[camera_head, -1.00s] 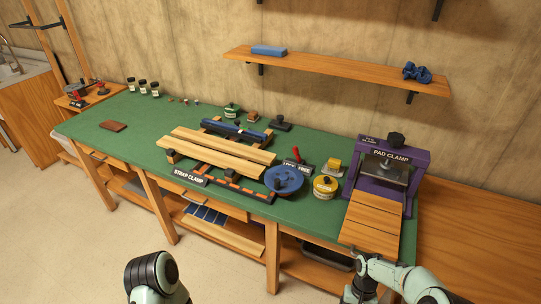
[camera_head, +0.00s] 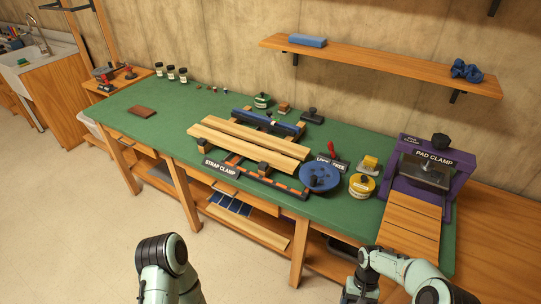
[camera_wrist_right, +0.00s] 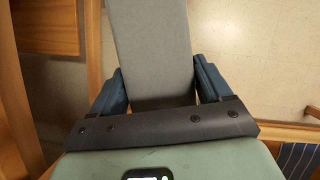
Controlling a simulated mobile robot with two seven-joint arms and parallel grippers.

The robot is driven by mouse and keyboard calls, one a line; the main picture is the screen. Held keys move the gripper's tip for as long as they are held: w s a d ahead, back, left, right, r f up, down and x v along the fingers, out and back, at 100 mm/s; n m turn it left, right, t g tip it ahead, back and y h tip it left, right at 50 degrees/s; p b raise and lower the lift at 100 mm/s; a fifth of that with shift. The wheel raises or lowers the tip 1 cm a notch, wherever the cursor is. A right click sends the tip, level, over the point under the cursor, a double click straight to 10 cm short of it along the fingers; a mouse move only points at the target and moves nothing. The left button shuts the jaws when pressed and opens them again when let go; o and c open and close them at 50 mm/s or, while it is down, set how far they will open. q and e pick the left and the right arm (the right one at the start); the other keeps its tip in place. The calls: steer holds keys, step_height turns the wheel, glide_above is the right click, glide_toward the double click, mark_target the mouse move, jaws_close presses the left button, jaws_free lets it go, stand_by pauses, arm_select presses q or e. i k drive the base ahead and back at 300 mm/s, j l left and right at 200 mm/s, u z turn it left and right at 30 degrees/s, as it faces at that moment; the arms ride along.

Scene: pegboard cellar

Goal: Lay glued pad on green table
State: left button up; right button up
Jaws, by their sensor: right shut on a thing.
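The green table (camera_head: 150,130) fills the middle of the head view, with bare top at its left end and along its front. In the right wrist view, my right gripper (camera_wrist_right: 160,70) is shut on a flat grey pad (camera_wrist_right: 152,35), held between its two blue-grey fingers. The floor shows beyond it, so the pad is off the table. No glue can be made out on its visible face. In the head view my right arm is at the lower right, and its gripper and pad are not visible. My left arm shows at the bottom; its gripper is out of view.
The strap clamp (camera_head: 222,168) with pale boards (camera_head: 250,140) takes the table's middle. A blue disc (camera_head: 318,177), a yellow tin (camera_head: 361,186) and the purple pad clamp (camera_head: 455,180) with wooden slats stand at right.

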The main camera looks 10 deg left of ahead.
mark_target(178, 123)
steer(key=i+j, duration=0.1)
steer(key=j, duration=0.4)
steer(key=i+j+u, duration=0.15)
steer(key=j, duration=0.3)
steer(key=i+j, duration=0.1)
steer(key=j, duration=0.4)
steer(key=i+j+u, duration=0.1)
steer(key=j, duration=0.35)
steer(key=i+j, duration=0.2)
steer(key=j, duration=0.25)
steer(key=i+j+u, duration=0.15)
steer(key=j, duration=0.35)
steer(key=i+j, duration=0.15)
steer(key=j, duration=0.3)
steer(key=i+j+u, duration=0.1)
steer(key=j, duration=0.3)
steer(key=i, duration=0.1)
